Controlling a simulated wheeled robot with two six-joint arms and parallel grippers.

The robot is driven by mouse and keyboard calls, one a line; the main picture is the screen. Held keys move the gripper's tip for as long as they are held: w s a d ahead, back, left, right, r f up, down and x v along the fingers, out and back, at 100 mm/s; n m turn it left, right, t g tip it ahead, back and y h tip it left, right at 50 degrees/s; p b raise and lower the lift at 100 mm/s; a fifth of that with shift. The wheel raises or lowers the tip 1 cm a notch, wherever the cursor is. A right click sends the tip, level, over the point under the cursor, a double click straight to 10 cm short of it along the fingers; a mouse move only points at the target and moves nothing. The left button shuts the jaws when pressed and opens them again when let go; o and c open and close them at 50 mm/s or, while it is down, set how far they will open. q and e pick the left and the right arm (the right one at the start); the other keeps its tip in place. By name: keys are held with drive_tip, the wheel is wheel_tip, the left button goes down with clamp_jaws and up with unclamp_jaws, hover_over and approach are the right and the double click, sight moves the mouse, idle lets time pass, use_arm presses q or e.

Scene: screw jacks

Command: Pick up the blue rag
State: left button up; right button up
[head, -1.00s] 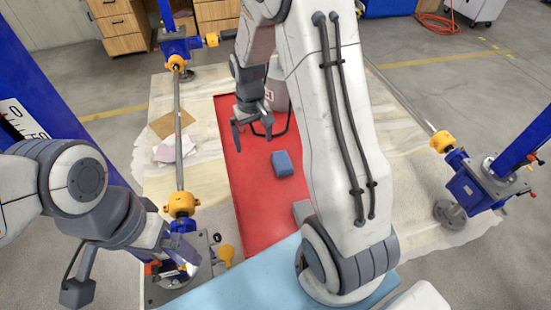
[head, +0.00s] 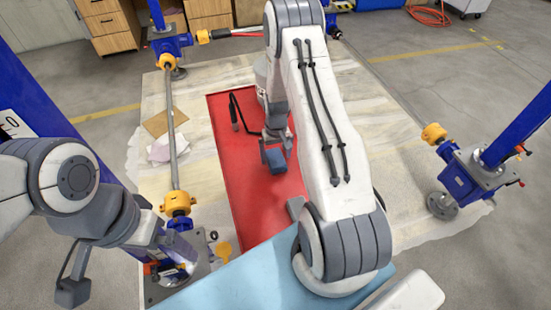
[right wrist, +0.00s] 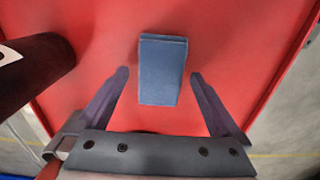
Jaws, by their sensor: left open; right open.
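The blue rag (head: 275,160) is a small folded block lying on the red mat (head: 222,120). In the right wrist view the blue rag (right wrist: 163,72) lies ahead of and between the two open fingers of my right gripper (right wrist: 163,85), with red showing on both sides of it. In the head view my right gripper (head: 275,138) is right at the rag, and partly hides it. My left gripper (head: 178,262) is at the lower left, far from the rag, near the front jack; its fingers are hard to make out.
A dark cylinder (right wrist: 35,70) stands left of the rag in the right wrist view. Blue jacks with yellow couplings (head: 178,204) and a long rod border the mat on the left. A light blue surface (head: 240,280) is in front.

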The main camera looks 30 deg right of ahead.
sight(279, 159)
drive_tip(key=shift+f, duration=0.95)
drive_tip(key=c, duration=1.3)
drive_tip(key=shift+r, duration=0.1)
drive_tip(key=shift+w+r, duration=0.1)
drive_tip(key=shift+r, duration=0.35)
drive_tip(key=r, duration=0.1)
drive_tip(key=r+b, duration=0.1)
drive_tip(key=s+r, duration=0.1)
drive_tip(key=shift+s+d+r+b, duration=0.1)
drive_tip(key=shift+d+r+b, duration=0.25)
drive_tip(key=s+d+r, duration=0.1)
drive_tip(key=s+r, duration=0.1)
drive_tip(key=s, duration=0.1)
drive_tip(key=s+d+r+b, duration=0.1)
drive_tip(key=s+d+r, duration=0.1)
drive_tip(key=s, duration=0.1)
drive_tip(key=s+d+r+b, duration=0.1)
drive_tip(key=s+d+r, duration=0.1)
drive_tip(key=s, duration=0.1)
drive_tip(key=shift+s+r, duration=0.1)
drive_tip(key=shift+r, duration=0.05)
